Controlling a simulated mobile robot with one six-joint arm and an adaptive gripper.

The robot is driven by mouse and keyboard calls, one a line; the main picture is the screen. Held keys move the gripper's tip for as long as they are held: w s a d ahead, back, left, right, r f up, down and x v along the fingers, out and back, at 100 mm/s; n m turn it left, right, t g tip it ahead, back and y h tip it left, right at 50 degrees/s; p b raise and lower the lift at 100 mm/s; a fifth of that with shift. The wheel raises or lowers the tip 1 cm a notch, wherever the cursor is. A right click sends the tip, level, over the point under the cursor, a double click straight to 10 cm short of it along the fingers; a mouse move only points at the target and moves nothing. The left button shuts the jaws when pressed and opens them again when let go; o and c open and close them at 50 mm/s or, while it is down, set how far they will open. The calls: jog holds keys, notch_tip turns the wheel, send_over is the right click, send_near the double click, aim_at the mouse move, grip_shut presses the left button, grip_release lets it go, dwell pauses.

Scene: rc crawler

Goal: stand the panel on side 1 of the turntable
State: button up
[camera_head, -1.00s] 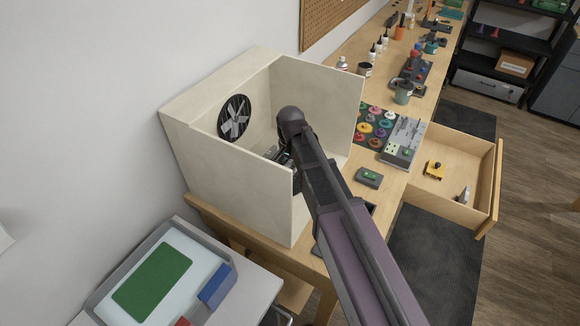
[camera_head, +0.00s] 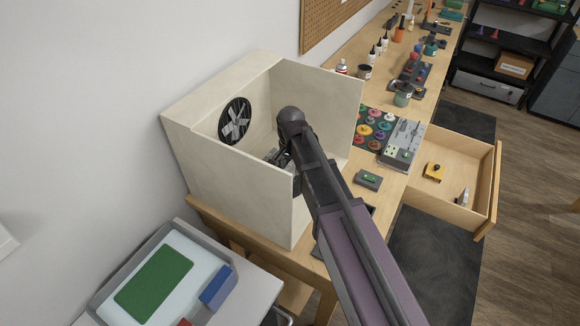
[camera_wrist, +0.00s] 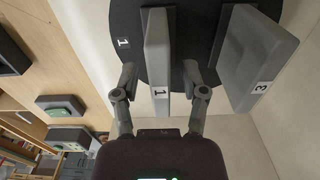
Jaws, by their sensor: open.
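A light grey panel marked 1 (camera_wrist: 157,60) is upright against the dark round turntable (camera_wrist: 182,45) in the wrist view. The turntable also carries a 1 label left of this panel. My gripper (camera_wrist: 160,75) is open, with one finger on each side of the panel and visible gaps between. A second grey panel marked 3 (camera_wrist: 252,62) is on the turntable to the right. In the head view my gripper (camera_head: 278,157) is inside the open booth, where the arm and booth wall hide the turntable and panels.
The cream booth (camera_head: 240,190) has walls close around my gripper and a fan (camera_head: 235,121) in its back. A small grey box with a green top (camera_head: 368,179) sits on the bench beside it. An open drawer (camera_head: 440,205) juts out at right.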

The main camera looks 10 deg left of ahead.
jog(key=shift+r+p, duration=5.25)
jog(key=shift+r, duration=0.25)
jog(key=s+d+n, duration=0.1)
jog(key=s+d, duration=0.2)
jog(key=d, duration=0.7)
jog(key=s+d+n, duration=0.1)
jog(key=s+d, duration=0.2)
jog(key=d, duration=0.7)
jog(key=s+d+n, duration=0.1)
jog(key=s+d, duration=0.2)
jog(key=d, duration=0.7)
jog(key=shift+s+d+n, duration=0.15)
jog(key=shift+d+n, duration=0.1)
jog(key=shift+n, duration=0.15)
